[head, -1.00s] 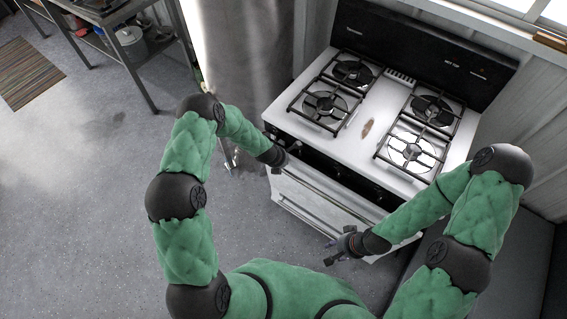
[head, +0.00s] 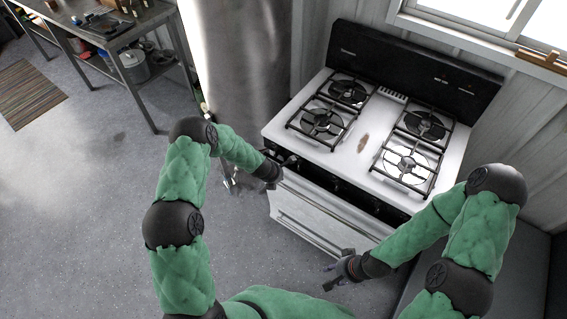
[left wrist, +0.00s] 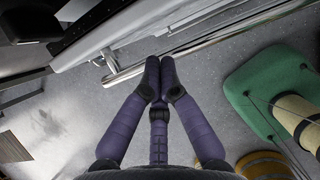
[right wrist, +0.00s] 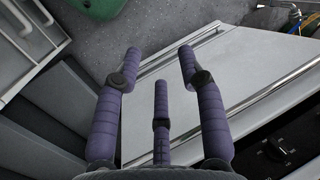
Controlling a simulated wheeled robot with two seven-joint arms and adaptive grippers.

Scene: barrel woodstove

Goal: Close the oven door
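The white oven door (head: 318,212) is on the front of the stove in the head view, below a dark knob panel. It looks upright or nearly so; I cannot tell whether a small gap is left. A long bar handle (right wrist: 262,98) crosses it in the right wrist view. My left gripper (head: 285,162) is at the door's upper left corner in the head view. Its fingertips meet in the left wrist view (left wrist: 160,65), with nothing seen between them. My right gripper (head: 332,275) is in front of the stove's lower right part, fingers apart and empty.
The white stove top (head: 365,135) carries several black burner grates. A tall metal cylinder (head: 240,70) stands left of the stove. A metal table (head: 120,35) is at the upper left. Grey floor (head: 90,190) is clear to the left.

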